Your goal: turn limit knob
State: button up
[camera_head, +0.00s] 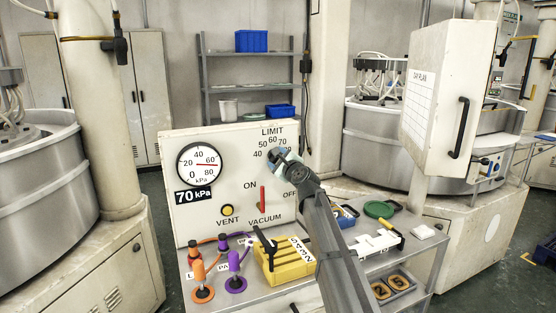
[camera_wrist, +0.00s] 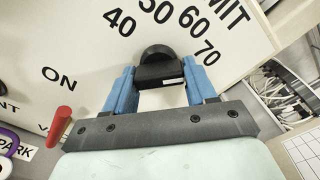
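The black limit knob (camera_wrist: 160,68) sits on the white panel (camera_head: 184,137), below the scale numbers 40, 50, 60 and 70, in the wrist view. My gripper (camera_wrist: 161,78) has one blue finger on each side of the knob, and both fingers appear to touch it. A small white mark shows low on the knob's right side; the setting it points to is unclear.
The red vacuum lever (camera_head: 263,198) and yellow vent button (camera_head: 227,210) are lower on the panel. A yellow block (camera_head: 285,262), an orange-ringed fitting (camera_head: 202,285) and a purple-ringed one (camera_head: 236,275) stand in front. A green disc (camera_head: 379,209) lies at the right.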

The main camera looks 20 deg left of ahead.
jog(key=o, duration=0.4)
jog(key=shift+c, duration=0.2)
jog(key=v, duration=1.4)
jog(key=shift+w, duration=0.1)
